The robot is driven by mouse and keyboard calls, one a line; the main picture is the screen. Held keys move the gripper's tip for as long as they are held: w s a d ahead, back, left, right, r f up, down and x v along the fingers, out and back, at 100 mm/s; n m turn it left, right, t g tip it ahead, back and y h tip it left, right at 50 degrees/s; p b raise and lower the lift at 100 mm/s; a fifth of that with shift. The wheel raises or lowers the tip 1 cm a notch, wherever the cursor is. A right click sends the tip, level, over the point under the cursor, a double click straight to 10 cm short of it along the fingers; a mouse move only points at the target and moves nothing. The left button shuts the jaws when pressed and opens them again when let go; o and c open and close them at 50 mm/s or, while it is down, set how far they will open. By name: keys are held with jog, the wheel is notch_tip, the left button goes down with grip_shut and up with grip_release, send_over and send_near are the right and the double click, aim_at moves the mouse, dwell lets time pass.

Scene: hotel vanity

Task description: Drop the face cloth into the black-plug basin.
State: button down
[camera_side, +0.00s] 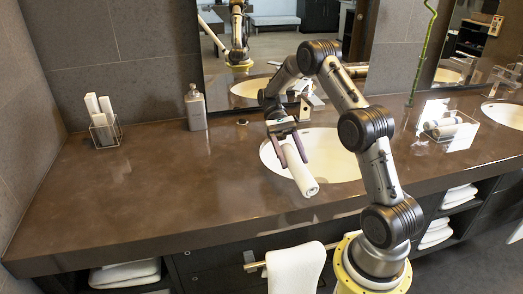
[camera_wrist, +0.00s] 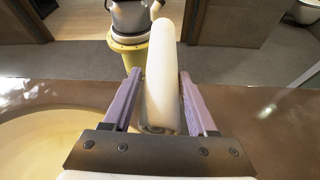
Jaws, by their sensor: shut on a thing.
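My gripper (camera_side: 293,158) is shut on a rolled white face cloth (camera_side: 302,178), held tilted above the counter near the front left rim of the nearer basin (camera_side: 345,160). In the wrist view the cloth (camera_wrist: 162,70) stands between the two purple fingers of my gripper (camera_wrist: 160,76). Part of a cream basin (camera_wrist: 45,140) shows at the lower left there. A second basin (camera_side: 507,113) is at the far right, cut by the picture edge. I cannot make out the plug colour of either basin.
A clear tray (camera_side: 477,136) with rolled cloths stands between the basins. A tall green stalk (camera_side: 424,50) rises near the mirror. The brown counter (camera_side: 150,190) is clear at left.

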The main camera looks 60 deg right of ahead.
jog(key=s+d+n+h, duration=0.3)
jog(key=d+n+h, duration=1.5)
jog(key=n+h, duration=0.1)
notch_tip(320, 180, down, 14)
jog(key=shift+d, duration=0.15)
jog(key=shift+w, duration=0.1)
jog(key=shift+c, duration=0.6)
grip_release()
